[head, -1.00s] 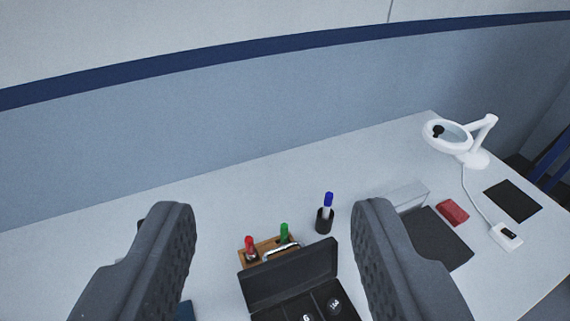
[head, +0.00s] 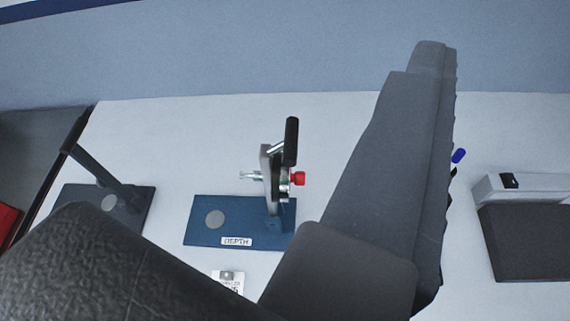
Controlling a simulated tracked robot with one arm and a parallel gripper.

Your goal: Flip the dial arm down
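The dial arm is likely the upright black-handled lever (head: 291,142) on a stand in the middle of the head view. Its metal linkage (head: 268,175) carries a red-tipped part (head: 298,179). The stand sits on a blue base plate (head: 205,237) with a round grey disc (head: 214,219) and a label that seems to read "DEPTH" (head: 237,241). My gripper (head: 300,165) is large in the foreground, its two fingers spread wide and empty. The lever stands beyond the gap between them, apart from both. The left finger hides the table at lower left.
A second, dark stand (head: 110,200) with a slanted arm is at the left, near the table edge. A small white tag (head: 228,281) lies in front of the blue plate. A blue-capped marker (head: 458,156), a grey block (head: 520,187) and a dark pad (head: 530,240) are at the right.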

